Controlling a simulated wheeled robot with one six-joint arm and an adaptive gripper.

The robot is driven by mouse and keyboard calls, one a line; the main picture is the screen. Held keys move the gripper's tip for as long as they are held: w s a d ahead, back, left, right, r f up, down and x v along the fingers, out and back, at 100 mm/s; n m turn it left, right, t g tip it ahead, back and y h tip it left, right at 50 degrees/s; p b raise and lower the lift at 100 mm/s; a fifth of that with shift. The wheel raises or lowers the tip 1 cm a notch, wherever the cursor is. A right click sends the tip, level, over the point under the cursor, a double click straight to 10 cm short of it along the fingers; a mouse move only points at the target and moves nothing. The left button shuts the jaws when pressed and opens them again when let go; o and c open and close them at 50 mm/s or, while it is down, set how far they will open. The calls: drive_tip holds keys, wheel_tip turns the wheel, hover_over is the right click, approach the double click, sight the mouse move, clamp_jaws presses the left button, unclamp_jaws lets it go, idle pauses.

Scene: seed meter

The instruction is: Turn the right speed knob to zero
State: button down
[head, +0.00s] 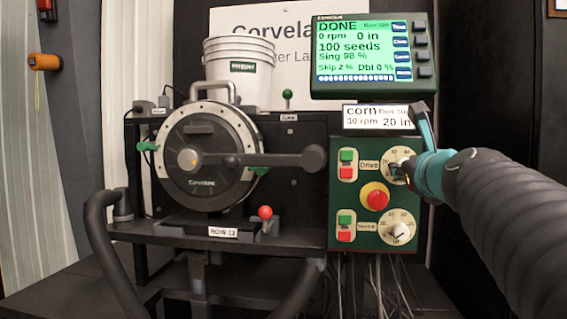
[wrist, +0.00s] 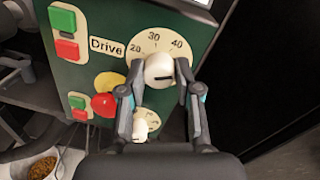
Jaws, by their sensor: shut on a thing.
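The upper white knob, beside the Drive label, shows in the wrist view (wrist: 158,68) on a pale dial (wrist: 153,42) marked 20, 30 and 40. My gripper (wrist: 160,84) has one finger on each side of this knob and is shut on it. A short dark line on the knob's face lies roughly level in the wrist view. In the head view my gripper (head: 400,170) covers most of this knob. A lower white knob (head: 399,231) sits on its own dial, clear of my gripper. The screen (head: 362,55) reads DONE, 0 rpm, 0 in, 100 seeds.
Green and red buttons (head: 347,163) and a red stop button (head: 375,197) on yellow sit left of the dials. A card (head: 378,117) reads corn, 30 rpm, 20 in. The round seed meter (head: 210,155) stands left. Cables hang below the box.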

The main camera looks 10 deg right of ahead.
drive_tip(key=shift+a+f+n+h+b, duration=0.1)
drive_tip(key=shift+n+h+b, duration=0.55)
drive_tip(key=shift+n, duration=5.3)
drive_tip(key=shift+a+r+n+h+b, duration=0.15)
drive_tip(key=shift+n+b, duration=0.95)
drive_tip(key=shift+n, duration=4.8)
drive_tip(key=shift+d+f+n+h+b, duration=0.15)
drive_tip(key=shift+n+h+b, duration=0.5)
drive_tip(key=shift+n, duration=5.3)
drive_tip(key=shift+a+y, duration=0.1)
drive_tip(key=shift+y, duration=0.15)
drive_tip(key=c, duration=0.8)
unclamp_jaws()
